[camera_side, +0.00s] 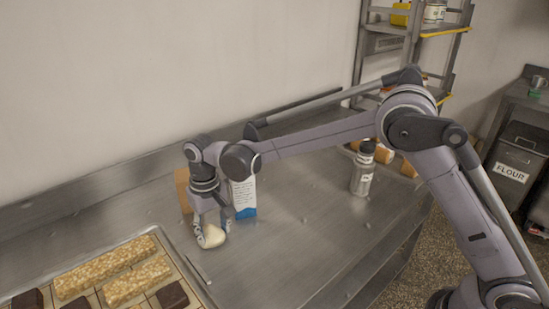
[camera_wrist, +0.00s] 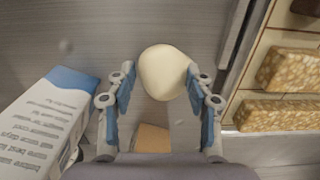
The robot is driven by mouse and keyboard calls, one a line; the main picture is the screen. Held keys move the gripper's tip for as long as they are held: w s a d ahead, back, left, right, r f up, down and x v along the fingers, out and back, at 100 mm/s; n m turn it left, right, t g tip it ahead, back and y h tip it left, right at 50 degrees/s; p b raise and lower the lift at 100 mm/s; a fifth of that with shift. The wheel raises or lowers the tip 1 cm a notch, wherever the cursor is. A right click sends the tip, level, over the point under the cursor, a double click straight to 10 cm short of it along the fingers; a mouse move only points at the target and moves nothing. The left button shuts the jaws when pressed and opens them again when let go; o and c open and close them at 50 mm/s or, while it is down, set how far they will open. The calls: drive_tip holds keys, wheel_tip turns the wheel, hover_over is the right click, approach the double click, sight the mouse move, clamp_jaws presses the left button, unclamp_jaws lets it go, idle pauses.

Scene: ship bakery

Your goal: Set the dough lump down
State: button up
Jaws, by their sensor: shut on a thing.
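The dough lump (camera_side: 212,236) is pale cream and rounded. It sits between the fingers of my gripper (camera_side: 211,232), low over the steel counter near the tray. In the wrist view the dough lump (camera_wrist: 166,72) lies at the tips of the blue-padded fingers of my gripper (camera_wrist: 160,90). The right finger meets it, and the left finger is close against its lower left side. I cannot tell whether its underside touches the counter.
A tray (camera_side: 190,268) with oat bars (camera_side: 138,281) and dark squares (camera_side: 173,296) is at the front left. A white and blue carton (camera_side: 244,197) and a brown block (camera_side: 183,189) stand close to my gripper. A shaker bottle (camera_side: 361,174) stands farther right. The counter's middle (camera_side: 300,220) is clear.

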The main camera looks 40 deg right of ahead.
drive_tip(key=shift+f, duration=0.15)
drive_tip(key=o, duration=1.2)
